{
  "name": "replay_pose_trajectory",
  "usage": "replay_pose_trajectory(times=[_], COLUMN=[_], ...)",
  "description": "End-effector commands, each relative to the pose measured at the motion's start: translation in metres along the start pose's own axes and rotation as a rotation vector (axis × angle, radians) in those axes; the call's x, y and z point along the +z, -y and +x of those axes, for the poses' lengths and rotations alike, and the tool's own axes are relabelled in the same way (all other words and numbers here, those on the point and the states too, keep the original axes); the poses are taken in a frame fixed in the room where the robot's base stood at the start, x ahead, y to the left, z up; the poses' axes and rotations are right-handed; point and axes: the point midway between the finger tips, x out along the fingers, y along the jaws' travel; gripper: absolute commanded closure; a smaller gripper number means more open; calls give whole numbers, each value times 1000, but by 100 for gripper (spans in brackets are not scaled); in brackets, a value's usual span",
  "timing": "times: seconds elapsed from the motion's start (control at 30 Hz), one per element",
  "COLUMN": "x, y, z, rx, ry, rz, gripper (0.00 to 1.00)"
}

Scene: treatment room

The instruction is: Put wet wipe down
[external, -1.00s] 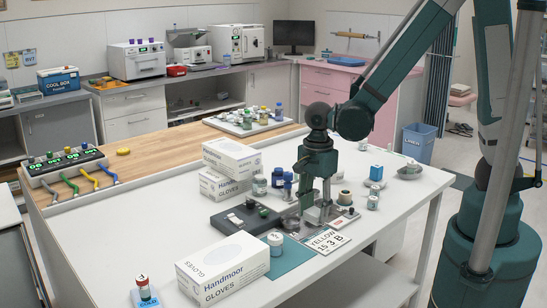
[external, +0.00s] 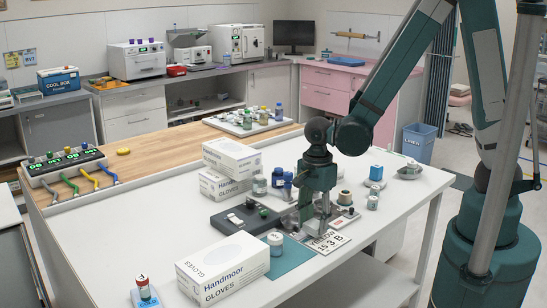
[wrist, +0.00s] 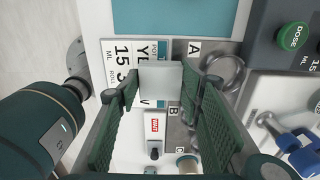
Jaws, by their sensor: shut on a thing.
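My gripper (wrist: 163,100) is shut on a small pale square, seemingly the wet wipe (wrist: 161,80), held between its two green finger pads. In the wrist view the wipe overlaps the edge of the metal plate (wrist: 186,49) and the printed card (wrist: 119,62). Whether it touches them I cannot tell. In the external view my gripper (external: 315,225) points down over the plate, close above the card (external: 331,244) reading 15 3 B. The wipe is not clear there, hidden among the fingers.
The plate carries marks A, B and C. A teal mat (external: 291,260) lies in front, with a white-lidded jar (external: 275,243) at its edge. Glove boxes (external: 222,268) and a dark device (external: 240,217) stand left. The table's front right is clear.

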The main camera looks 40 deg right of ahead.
Motion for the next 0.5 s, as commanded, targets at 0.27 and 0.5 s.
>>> replay_pose_trajectory(times=[0.27, 0.5], x=[0, 0], y=[0, 0], z=[16, 16], rx=[0, 0], ry=[0, 0], rz=[0, 0], gripper=[69, 69])
